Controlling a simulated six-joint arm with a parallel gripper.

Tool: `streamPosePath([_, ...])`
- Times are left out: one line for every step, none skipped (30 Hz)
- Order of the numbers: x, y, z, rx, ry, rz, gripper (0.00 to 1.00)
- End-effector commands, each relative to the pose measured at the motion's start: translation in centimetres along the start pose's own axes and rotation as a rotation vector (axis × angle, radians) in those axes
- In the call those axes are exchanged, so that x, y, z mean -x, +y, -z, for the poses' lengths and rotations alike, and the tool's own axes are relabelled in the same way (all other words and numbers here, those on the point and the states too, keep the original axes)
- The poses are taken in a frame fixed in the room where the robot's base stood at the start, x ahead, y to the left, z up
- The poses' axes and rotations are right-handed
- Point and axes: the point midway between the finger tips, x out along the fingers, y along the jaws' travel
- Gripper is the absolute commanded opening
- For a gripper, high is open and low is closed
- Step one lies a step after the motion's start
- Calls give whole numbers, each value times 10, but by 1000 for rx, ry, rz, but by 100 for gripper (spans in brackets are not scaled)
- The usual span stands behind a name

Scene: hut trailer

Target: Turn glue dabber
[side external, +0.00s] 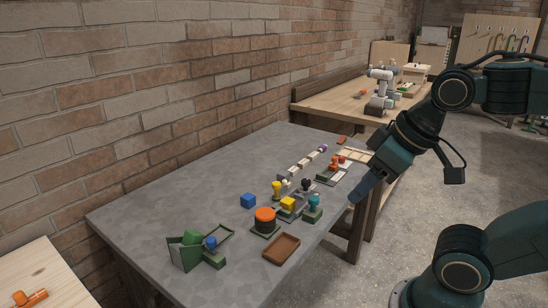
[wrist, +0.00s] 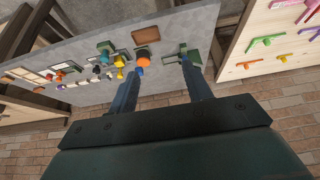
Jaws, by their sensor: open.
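I cannot tell for certain which piece is the glue dabber. Candidates are small knobbed pieces on the grey table: a dark round piece with an orange top (side external: 265,215), a teal piece (side external: 314,202) on a green base, a yellow piece (side external: 288,203), and a blue knob (side external: 211,242) by a green holder. The orange top also shows in the wrist view (wrist: 143,61), between my fingers in the picture. My gripper (side external: 357,196) is open and empty, apart from the pieces, near the table's right edge. Its spread fingers show in the wrist view (wrist: 160,66).
A brown tray (side external: 281,247) lies near the front edge. A brick wall (side external: 130,100) runs behind the table (side external: 160,205), whose left part is clear. A wooden bench (side external: 345,105) stands beyond.

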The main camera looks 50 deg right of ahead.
Motion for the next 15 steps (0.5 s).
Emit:
streamPosePath([0, 0, 1, -1, 0, -1, 49])
streamPosePath([0, 0, 2, -2, -1, -1, 49])
streamPosePath([0, 1, 4, -3, -1, -2, 49])
streamPosePath([0, 1, 6, -4, -2, -3, 49])
streamPosePath([-1, 2, 8, -6, -3, -4, 49])
streamPosePath([-2, 2, 11, -8, -5, -6, 49])
streamPosePath([-2, 3, 14, -10, -6, -7, 49])
streamPosePath([-3, 4, 18, -13, -8, -9, 49])
streamPosePath([-4, 6, 24, -17, -9, -12, 49])
streamPosePath([-5, 7, 29, -21, -11, -15, 49])
streamPosePath([-6, 9, 34, -25, -12, -17, 49])
streamPosePath([-8, 11, 41, -30, -16, -21, 49])
streamPosePath([-10, 13, 47, -35, -18, -23, 49])
streamPosePath([-12, 15, 54, -40, -19, -27, 49])
streamPosePath([-15, 18, 62, -46, -21, -30, 49])
